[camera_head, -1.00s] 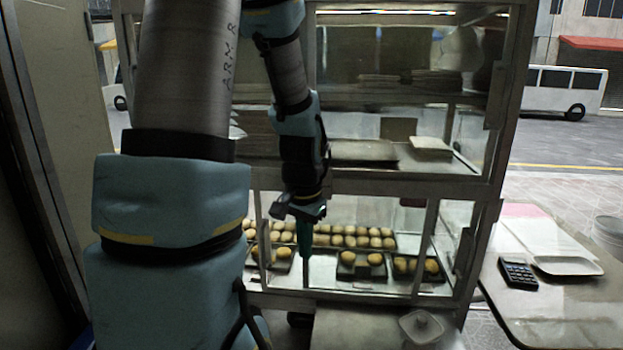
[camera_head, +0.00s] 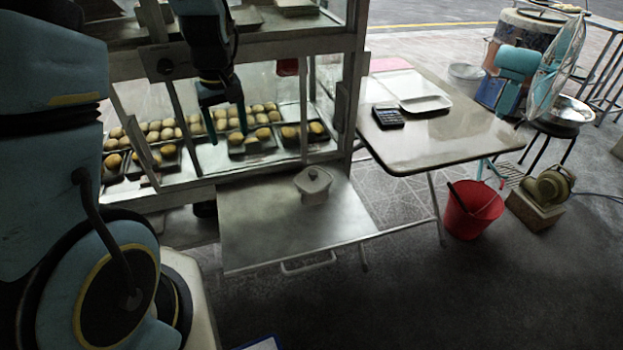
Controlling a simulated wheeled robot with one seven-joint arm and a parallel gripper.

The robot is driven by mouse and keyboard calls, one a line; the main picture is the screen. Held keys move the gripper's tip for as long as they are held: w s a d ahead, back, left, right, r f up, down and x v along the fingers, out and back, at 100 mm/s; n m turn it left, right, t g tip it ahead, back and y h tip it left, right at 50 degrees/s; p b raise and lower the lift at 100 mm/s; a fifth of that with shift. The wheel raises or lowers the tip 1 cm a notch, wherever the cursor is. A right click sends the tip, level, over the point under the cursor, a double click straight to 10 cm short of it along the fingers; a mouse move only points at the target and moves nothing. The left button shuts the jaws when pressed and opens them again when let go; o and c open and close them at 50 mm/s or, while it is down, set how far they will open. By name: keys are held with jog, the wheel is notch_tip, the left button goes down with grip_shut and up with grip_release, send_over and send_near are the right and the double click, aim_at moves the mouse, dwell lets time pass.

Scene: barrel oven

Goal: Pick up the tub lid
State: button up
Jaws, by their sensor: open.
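A small pale tub (camera_head: 314,193) stands on the low metal table in front of the display case. Its tub lid (camera_head: 313,178), pale with a small knob on top, sits on the tub. My gripper (camera_head: 226,124) points down in front of the case's lower shelf, to the left of the tub and higher in the picture. Its two fingers are apart and nothing shows between them.
The low table (camera_head: 270,235) is otherwise bare. The glass display case (camera_head: 180,185) holds trays of buns behind it. A taller table (camera_head: 450,140) with a calculator (camera_head: 388,116) and white tray (camera_head: 425,103) stands right. A red bucket (camera_head: 472,210) is on the floor.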

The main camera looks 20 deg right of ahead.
jog(key=d+f+b, duration=0.1)
jog(key=d+f, duration=0.2)
jog(key=d, duration=0.4)
jog(key=d+f, duration=0.4)
jog(key=d, duration=0.2)
jog(key=n+t, duration=0.1)
jog(key=t, duration=0.1)
send_near(313, 172)
jog(key=f, duration=0.2)
jog(key=shift+w+d+f+y+p, duration=0.25)
jog(key=shift+w+f+y+p, duration=0.05)
jog(key=shift+w+f+p, duration=0.1)
jog(key=shift+p+x, duration=1.1)
jog(key=shift+x, duration=1.7)
grip_shut()
